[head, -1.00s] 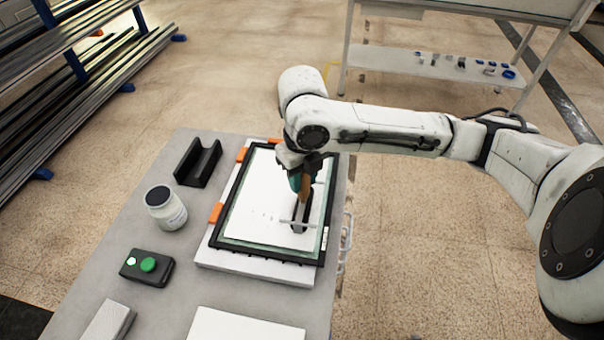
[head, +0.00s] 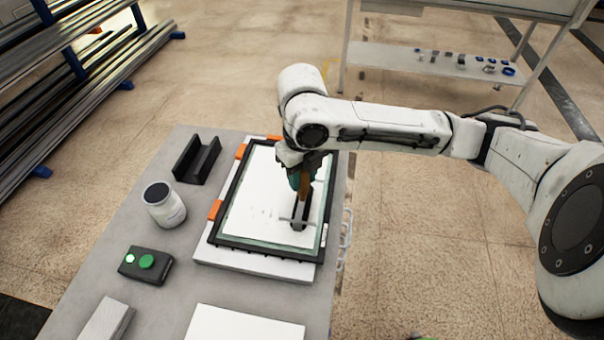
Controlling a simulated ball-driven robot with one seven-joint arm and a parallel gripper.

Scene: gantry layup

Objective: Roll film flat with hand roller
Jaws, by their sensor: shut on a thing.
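My gripper (head: 299,182) is shut on the hand roller (head: 301,211), over the right part of the framed panel. The roller has a brown handle, a dark frame and a thin pale roller at its lower end. The roller's lower end appears at the film, but I cannot tell whether it touches. The white film (head: 262,210) lies inside a black frame (head: 219,190) with a greenish border. Small dark specks show on the film's middle. My wrist hides the far right part of the film.
Orange clamps (head: 215,210) sit along the frame's left side. A black cradle (head: 197,159), a white jar with a dark lid (head: 164,205) and a control box with a green button (head: 146,264) stand left on the grey table (head: 90,305). A white sheet (head: 245,325) lies in front.

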